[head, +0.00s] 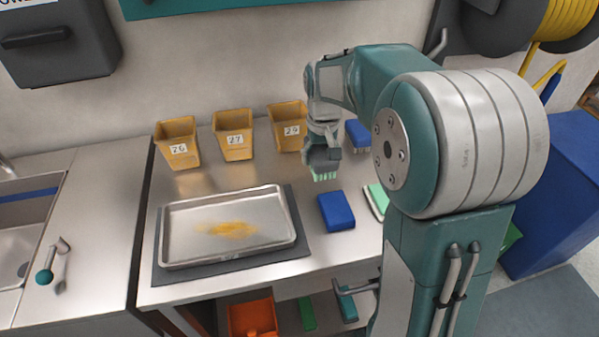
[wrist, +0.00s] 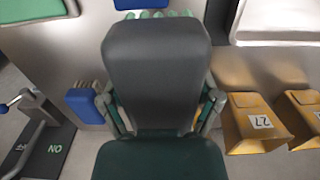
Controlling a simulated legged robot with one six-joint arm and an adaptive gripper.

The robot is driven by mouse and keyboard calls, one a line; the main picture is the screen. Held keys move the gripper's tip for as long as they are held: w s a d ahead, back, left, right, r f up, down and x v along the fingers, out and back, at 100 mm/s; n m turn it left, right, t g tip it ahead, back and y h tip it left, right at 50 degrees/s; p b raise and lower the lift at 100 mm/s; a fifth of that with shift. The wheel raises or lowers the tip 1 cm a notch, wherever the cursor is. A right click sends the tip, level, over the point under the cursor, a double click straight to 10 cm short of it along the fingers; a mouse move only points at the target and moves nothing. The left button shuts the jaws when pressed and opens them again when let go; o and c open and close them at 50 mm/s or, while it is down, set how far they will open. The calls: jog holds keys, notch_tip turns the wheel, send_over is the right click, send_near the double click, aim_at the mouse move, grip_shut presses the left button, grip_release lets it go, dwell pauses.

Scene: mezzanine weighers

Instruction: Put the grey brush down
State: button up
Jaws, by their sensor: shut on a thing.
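My gripper (head: 322,140) is shut on the grey brush (head: 320,157) above the right part of the steel table (head: 290,262). Its pale green bristles point down in the head view. In the wrist view the grey brush (wrist: 157,75) fills the middle, between the fingers, with pale bristle tips showing past its far end. The brush appears to be held clear of the table; the exact gap cannot be told.
Yellow bins (head: 233,135) stand along the wall. A metal tray (head: 178,260) with yellow powder lies at left. Bare steel separates them.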

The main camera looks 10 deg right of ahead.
send_over(301, 181)
notch_tip(301, 181, down, 6)
jog(key=shift+s+d+r, duration=0.1)
jog(key=shift+w+f, duration=0.2)
jog(key=shift+f, duration=1.55)
jog(key=shift+f, duration=0.1)
jog(key=o, duration=0.8)
